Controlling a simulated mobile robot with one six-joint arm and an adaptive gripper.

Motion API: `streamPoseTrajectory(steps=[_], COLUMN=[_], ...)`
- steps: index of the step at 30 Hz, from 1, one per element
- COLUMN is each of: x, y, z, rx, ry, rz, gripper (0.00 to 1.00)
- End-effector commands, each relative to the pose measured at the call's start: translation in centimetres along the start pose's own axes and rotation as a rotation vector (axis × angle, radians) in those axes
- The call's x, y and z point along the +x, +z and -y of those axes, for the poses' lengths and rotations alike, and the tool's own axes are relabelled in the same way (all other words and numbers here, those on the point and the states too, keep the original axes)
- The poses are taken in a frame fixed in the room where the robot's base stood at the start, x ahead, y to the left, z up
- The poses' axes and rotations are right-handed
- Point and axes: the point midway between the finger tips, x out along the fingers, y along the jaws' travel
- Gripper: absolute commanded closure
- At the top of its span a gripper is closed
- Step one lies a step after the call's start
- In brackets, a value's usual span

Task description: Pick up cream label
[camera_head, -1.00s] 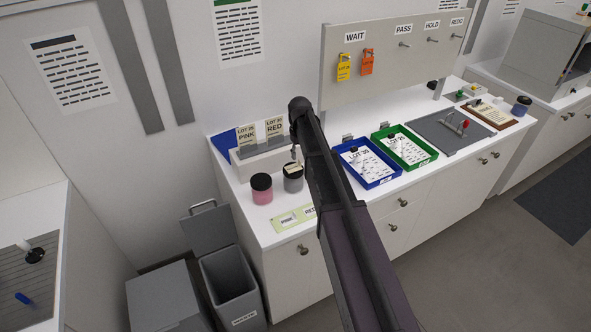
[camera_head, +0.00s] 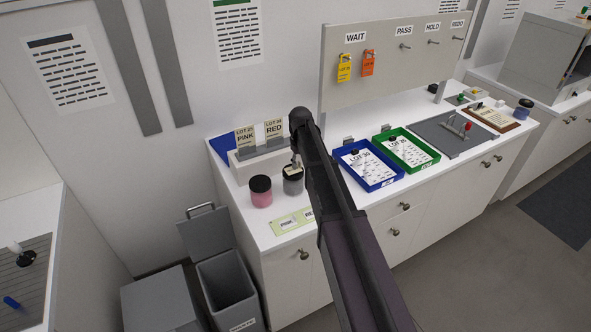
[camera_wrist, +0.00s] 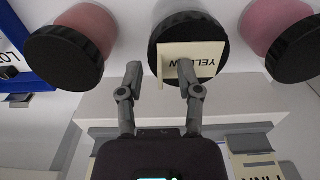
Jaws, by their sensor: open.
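The cream label (camera_wrist: 188,60), reading YELLOW upside down, lies at the lid of the middle jar (camera_wrist: 203,22) in the wrist view. In the head view the label (camera_head: 293,172) shows small on top of the grey jar (camera_head: 293,186), just below my gripper (camera_head: 297,158). In the wrist view my gripper (camera_wrist: 159,75) is open, its fingertips at the label's near edge. The right fingertip overlaps the label. I cannot tell whether either finger touches it.
A pink jar with a black lid (camera_head: 260,191) stands left of the grey jar. Another jar (camera_wrist: 72,44) flanks it in the wrist view. A stand with PINK (camera_head: 245,137) and RED (camera_head: 273,130) cards is behind. Blue (camera_head: 386,184) and green (camera_head: 432,160) trays sit right.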

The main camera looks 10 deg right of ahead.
Motion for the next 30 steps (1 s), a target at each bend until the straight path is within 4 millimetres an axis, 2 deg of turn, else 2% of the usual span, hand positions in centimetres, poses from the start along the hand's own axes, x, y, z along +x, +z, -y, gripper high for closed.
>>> streamPoseTrajectory(steps=[5,6,9,12,30], x=[0.00,0.00,0.00,0.00,-0.34], y=[-0.01,-0.01,-0.01,-0.01,-0.02], z=[0.02,0.02,0.03,0.03,0.05], rx=[0.000,0.000,0.000,0.000,-0.001], ry=[0.000,0.000,0.000,0.000,0.000], rz=[0.000,0.000,0.000,0.000,0.000], gripper=[0.54,0.57,0.81,1.00,1.00])
